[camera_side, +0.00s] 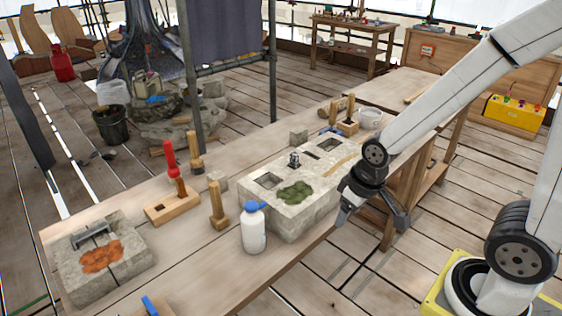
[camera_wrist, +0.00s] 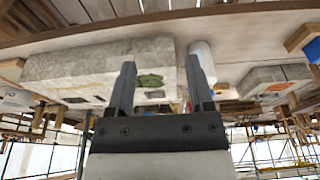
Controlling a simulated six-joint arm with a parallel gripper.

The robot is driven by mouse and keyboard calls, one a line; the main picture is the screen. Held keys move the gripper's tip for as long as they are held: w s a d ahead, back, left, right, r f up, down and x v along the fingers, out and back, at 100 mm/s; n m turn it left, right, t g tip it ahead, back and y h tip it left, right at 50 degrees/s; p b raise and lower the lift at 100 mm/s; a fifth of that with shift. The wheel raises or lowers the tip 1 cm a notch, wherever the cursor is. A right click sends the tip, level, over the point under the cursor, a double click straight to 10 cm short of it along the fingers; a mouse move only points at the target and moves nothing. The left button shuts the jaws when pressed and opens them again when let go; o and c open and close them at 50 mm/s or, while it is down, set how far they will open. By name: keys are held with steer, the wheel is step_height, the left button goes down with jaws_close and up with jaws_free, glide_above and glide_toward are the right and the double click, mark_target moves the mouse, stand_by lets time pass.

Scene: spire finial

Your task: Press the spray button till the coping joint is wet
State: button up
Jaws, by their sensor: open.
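A white spray bottle (camera_side: 254,232) with a blue top stands upright on the bench, beside the front left corner of a long pale stone block (camera_side: 310,216). That block has square sockets and a green mossy patch (camera_side: 294,193). A smaller stone block (camera_side: 118,268) at the left carries a metal piece, a dark line and an orange patch (camera_side: 101,256); I cannot tell whether any joint is wet. My gripper (camera_side: 372,224) is open and empty, right of the long block and apart from the bottle. In the wrist view, the bottle (camera_wrist: 203,62) shows partly behind one finger of my gripper (camera_wrist: 160,62).
Wooden-handled tools (camera_side: 217,205) and a red-handled tool in a wooden block (camera_side: 172,208) stand behind the bottle. A blue-ended item (camera_side: 150,305) lies at the front edge. Bench between the bottle and left block is mostly clear.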

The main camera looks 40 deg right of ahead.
steer(key=shift+w+r, duration=0.1)
steer(key=shift+w, duration=0.05)
jaws_close()
steer(key=w+a+r+n+g, duration=0.1)
steer(key=w+a+r+n, duration=0.2)
steer(key=w+n, duration=0.3)
steer(key=w+a+r+n, duration=0.3)
steer(key=w+n, duration=0.3)
steer(key=w, duration=0.2)
steer(key=w+a+r+n+g, duration=0.1)
steer(key=w+a+r+n, duration=0.2)
steer(key=w+r+n, duration=0.2)
steer(key=shift+w+n+g, duration=0.3)
steer(key=shift+w+n, duration=0.2)
steer(key=shift+w, duration=0.4)
